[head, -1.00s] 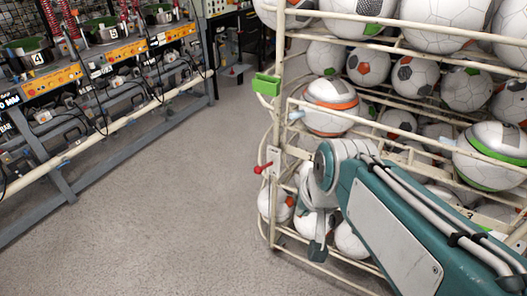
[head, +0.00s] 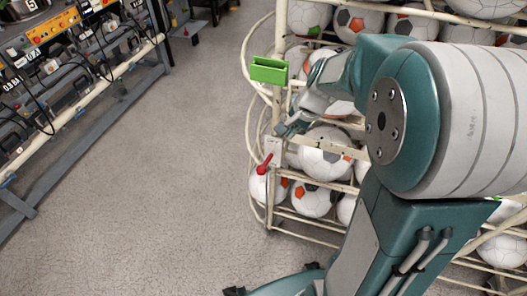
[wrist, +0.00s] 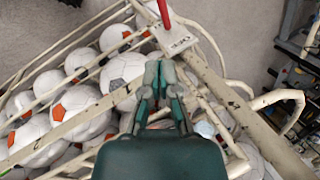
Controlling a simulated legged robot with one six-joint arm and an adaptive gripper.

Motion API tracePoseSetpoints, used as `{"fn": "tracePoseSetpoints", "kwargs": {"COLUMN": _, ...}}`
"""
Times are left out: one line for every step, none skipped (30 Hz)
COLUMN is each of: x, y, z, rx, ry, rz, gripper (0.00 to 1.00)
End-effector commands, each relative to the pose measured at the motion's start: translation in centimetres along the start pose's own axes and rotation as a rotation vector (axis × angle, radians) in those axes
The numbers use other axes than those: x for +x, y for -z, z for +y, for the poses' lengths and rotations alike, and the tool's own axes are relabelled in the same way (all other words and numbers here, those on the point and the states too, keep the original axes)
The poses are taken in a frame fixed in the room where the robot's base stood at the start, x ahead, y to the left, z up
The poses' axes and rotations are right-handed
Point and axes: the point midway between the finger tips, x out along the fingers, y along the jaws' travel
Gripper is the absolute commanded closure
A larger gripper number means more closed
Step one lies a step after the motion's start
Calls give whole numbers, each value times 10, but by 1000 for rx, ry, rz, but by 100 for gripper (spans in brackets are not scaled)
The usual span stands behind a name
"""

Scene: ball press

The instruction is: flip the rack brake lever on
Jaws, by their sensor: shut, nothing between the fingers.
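The red brake lever (head: 264,165) sits on a pale plate (head: 274,150) at the rack's near left post, and points down and to the left in the head view. In the wrist view the red lever (wrist: 163,12) shows at the top edge, partly cut off, beside its plate (wrist: 175,38). My gripper (head: 283,129) is just above the plate in the head view. In the wrist view my gripper (wrist: 161,66) has its fingertips together, empty, just below the plate. The lever appears clear of the fingers.
The cream tube rack (head: 283,45) holds several footballs (head: 325,155). A green holder (head: 269,69) is fixed high on its post. A workbench (head: 90,95) with orange panels stands at the left. The grey floor (head: 160,190) between is clear.

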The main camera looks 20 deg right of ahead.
Motion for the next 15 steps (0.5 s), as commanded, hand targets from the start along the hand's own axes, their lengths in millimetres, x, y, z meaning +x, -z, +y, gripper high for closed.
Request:
{"fn": "tracePoseSetpoints", "kwargs": {"x": 0, "y": 0, "z": 0, "rx": 0, "ry": 0, "rz": 0, "gripper": 100}}
{"fn": "tracePoseSetpoints", "kwargs": {"x": 0, "y": 0, "z": 0, "rx": -1, "ry": 0, "rz": 0, "gripper": 100}}
{"fn": "tracePoseSetpoints", "kwargs": {"x": 0, "y": 0, "z": 0, "rx": -1, "ry": -1, "rz": 1, "gripper": 100}}
{"fn": "tracePoseSetpoints", "kwargs": {"x": 0, "y": -1, "z": -1, "rx": -1, "ry": -1, "rz": 1, "gripper": 100}}
{"fn": "tracePoseSetpoints", "kwargs": {"x": 0, "y": -1, "z": -1, "rx": -1, "ry": -2, "rz": 1, "gripper": 100}}
{"fn": "tracePoseSetpoints", "kwargs": {"x": 2, "y": -2, "z": -2, "rx": -1, "ry": -3, "rz": 2, "gripper": 100}}
{"fn": "tracePoseSetpoints", "kwargs": {"x": 3, "y": -3, "z": -2, "rx": -2, "ry": -4, "rz": 2, "gripper": 100}}
{"fn": "tracePoseSetpoints", "kwargs": {"x": 5, "y": -3, "z": -2, "rx": -2, "ry": -4, "rz": 2, "gripper": 100}}
{"fn": "tracePoseSetpoints", "kwargs": {"x": 8, "y": -3, "z": -2, "rx": -2, "ry": -4, "rz": 1, "gripper": 100}}
{"fn": "tracePoseSetpoints", "kwargs": {"x": 12, "y": -3, "z": -2, "rx": -3, "ry": -5, "rz": 1, "gripper": 100}}
{"fn": "tracePoseSetpoints", "kwargs": {"x": 16, "y": -4, "z": -2, "rx": -3, "ry": -6, "rz": -1, "gripper": 100}}
{"fn": "tracePoseSetpoints", "kwargs": {"x": 22, "y": -4, "z": -2, "rx": -4, "ry": -7, "rz": -1, "gripper": 100}}
{"fn": "tracePoseSetpoints", "kwargs": {"x": 28, "y": -4, "z": -2, "rx": -4, "ry": -7, "rz": -1, "gripper": 100}}
{"fn": "tracePoseSetpoints", "kwargs": {"x": 33, "y": -4, "z": -2, "rx": -4, "ry": -7, "rz": -2, "gripper": 100}}
{"fn": "tracePoseSetpoints", "kwargs": {"x": 41, "y": -4, "z": -2, "rx": -2, "ry": -6, "rz": -2, "gripper": 100}}
